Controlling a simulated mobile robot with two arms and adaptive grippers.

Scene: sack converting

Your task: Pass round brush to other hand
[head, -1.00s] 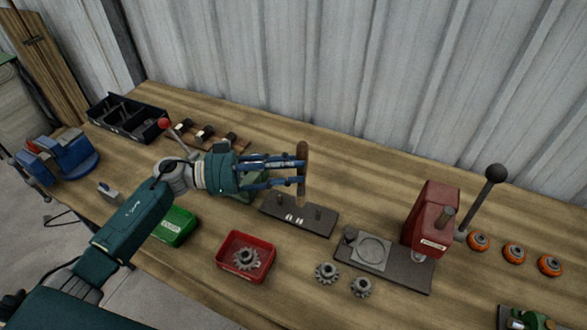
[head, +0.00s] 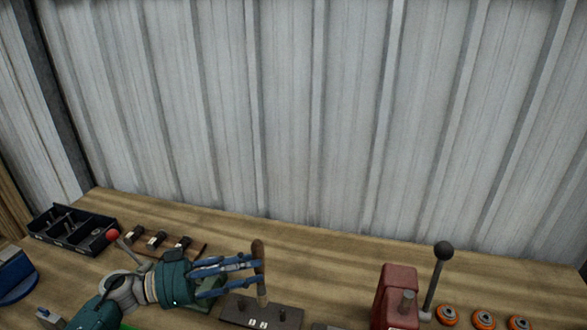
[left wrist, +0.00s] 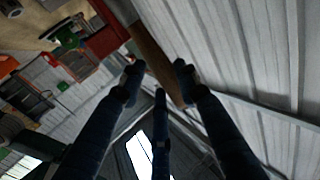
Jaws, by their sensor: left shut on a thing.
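The round brush (head: 258,258) has a brown wooden handle and stands nearly upright in the head view. My left gripper (head: 253,274) is shut on the round brush. The brush is above or in front of a dark plate with pegs (head: 270,312); I cannot tell whether its lower end touches the plate. In the left wrist view the brown handle (left wrist: 152,55) crosses between the blue fingers of my left gripper (left wrist: 158,80). My right gripper is not in view.
A red press (head: 396,293) with a black-knobbed lever stands on the right of the wooden bench (head: 340,255). Orange rings (head: 483,319) lie beside it. A black divided bin (head: 75,228) and a wooden rack (head: 165,240) are at the left. A corrugated wall closes the back.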

